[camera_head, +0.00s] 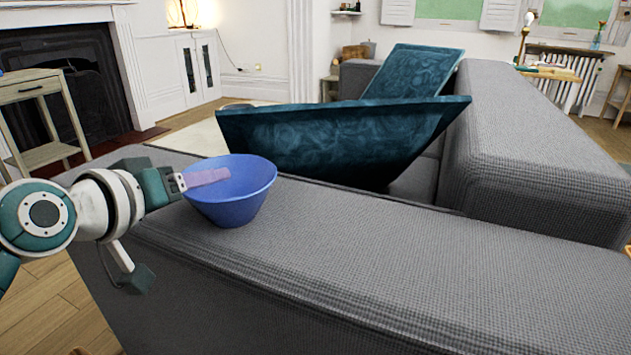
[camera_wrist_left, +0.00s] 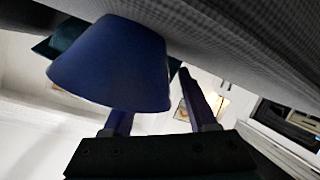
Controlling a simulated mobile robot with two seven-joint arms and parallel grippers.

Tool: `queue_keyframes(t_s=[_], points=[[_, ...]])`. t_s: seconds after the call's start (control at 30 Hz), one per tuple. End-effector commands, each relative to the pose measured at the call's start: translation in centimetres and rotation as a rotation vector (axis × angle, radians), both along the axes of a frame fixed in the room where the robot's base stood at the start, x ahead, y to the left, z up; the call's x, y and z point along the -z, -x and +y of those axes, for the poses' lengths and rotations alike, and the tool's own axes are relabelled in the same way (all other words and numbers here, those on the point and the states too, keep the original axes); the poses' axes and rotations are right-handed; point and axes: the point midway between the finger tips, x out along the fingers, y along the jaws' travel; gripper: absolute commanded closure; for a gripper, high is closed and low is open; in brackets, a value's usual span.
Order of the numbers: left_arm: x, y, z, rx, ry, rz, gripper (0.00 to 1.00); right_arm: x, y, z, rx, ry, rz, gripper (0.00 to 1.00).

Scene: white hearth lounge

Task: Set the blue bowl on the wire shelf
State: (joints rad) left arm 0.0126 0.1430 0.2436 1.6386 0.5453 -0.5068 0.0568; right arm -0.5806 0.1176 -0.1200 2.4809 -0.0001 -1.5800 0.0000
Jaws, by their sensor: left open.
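The blue bowl (camera_head: 238,208) stands upright on the grey sofa's back (camera_head: 400,255), left of centre in the head view. In the left wrist view the bowl (camera_wrist_left: 115,65) appears upside down and large. My left gripper (camera_head: 208,177) is open at the bowl's left side, with a purple finger reaching over the near-left rim and across the opening. In the left wrist view one finger of the gripper (camera_wrist_left: 155,95) is partly hidden behind the bowl and the other is clear of it. I cannot tell whether they touch the bowl. No wire shelf is recognisable. My right gripper is not in view.
Dark teal cushions (camera_head: 345,140) lean on the sofa just behind the bowl. A wooden side table (camera_head: 40,90) and a fireplace (camera_head: 75,70) are at the left. The sofa top right of the bowl is clear.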

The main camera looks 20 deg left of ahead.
Motion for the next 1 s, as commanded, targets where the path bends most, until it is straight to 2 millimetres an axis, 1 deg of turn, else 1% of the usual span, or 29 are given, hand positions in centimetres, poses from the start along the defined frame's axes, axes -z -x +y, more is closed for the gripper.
queue_keyframes(t_s=[0.03,0.1,0.3,0.37,0.83,1.0], points=[[0.32,-0.45,-0.01,0.000,0.000,-0.001,0.42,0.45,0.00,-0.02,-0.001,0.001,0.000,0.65],[0.30,-0.73,0.00,0.000,0.000,0.000,0.42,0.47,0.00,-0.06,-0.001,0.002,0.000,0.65],[0.23,-0.74,-0.01,0.001,-0.001,0.001,0.42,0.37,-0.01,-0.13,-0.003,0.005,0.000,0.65],[0.23,-0.73,-0.01,0.001,-0.001,0.001,0.48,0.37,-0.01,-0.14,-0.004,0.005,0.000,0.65],[0.29,-0.69,0.01,0.000,-0.001,0.002,1.00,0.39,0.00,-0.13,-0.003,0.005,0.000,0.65],[0.34,-0.68,0.01,0.000,-0.001,0.004,1.00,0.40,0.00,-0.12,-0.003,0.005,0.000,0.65]])
